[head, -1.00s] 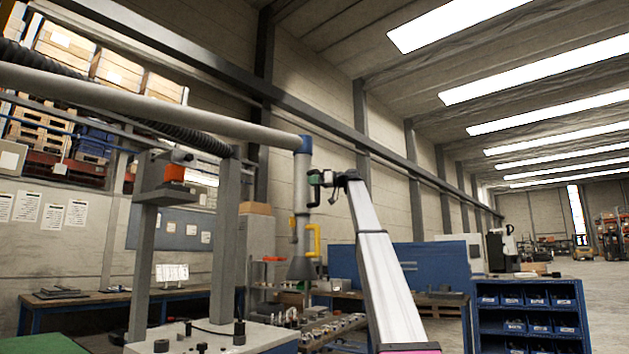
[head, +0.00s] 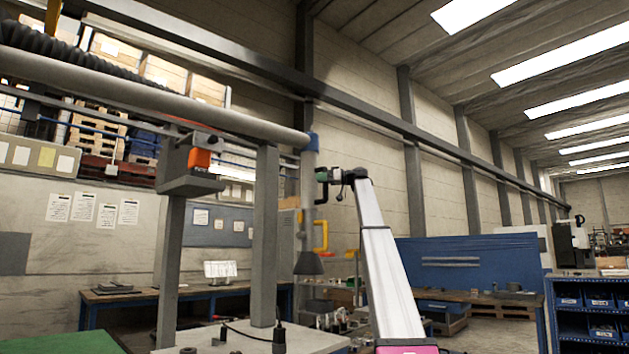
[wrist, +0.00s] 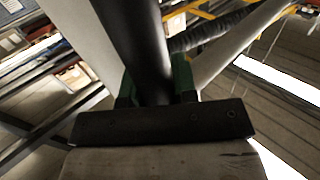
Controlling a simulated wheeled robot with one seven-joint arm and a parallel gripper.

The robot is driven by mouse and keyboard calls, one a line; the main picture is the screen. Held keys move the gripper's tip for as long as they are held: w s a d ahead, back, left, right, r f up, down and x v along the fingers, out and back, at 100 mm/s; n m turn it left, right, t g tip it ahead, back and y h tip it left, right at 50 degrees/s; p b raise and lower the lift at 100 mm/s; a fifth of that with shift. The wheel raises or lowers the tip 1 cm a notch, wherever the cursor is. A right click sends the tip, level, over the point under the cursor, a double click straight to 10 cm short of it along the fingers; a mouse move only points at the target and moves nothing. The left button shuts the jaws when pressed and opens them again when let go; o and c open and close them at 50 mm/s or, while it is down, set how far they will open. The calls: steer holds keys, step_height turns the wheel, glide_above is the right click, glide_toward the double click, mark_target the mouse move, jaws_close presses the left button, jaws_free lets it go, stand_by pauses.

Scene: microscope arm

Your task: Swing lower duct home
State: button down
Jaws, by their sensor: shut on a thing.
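The lower duct (head: 307,205) hangs nearly vertical from a blue joint (head: 311,142) at the end of a long grey upper tube (head: 150,98). It ends in a dark grey hood (head: 308,263) and carries a yellow handle (head: 321,236). My gripper (head: 322,176) reaches the duct from the right, just below the blue joint. In the wrist view my gripper (wrist: 158,92) has its green-padded fingers on both sides of a dark round tube (wrist: 140,45), which is the lower duct, and is shut on it.
A grey post frame (head: 264,235) with an orange block (head: 200,158) stands left of the duct. A bench (head: 250,338) with small parts lies below. A blue partition (head: 450,262) and blue bin shelf (head: 585,310) stand to the right.

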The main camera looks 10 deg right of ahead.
steer(key=shift+w+a, duration=0.3)
steer(key=shift+w, duration=0.35)
steer(key=c, duration=0.9)
jaws_free()
steer(key=shift+d, duration=0.1)
steer(key=v, duration=1)
steer(key=shift+d, duration=0.3)
steer(key=shift+s, duration=0.1)
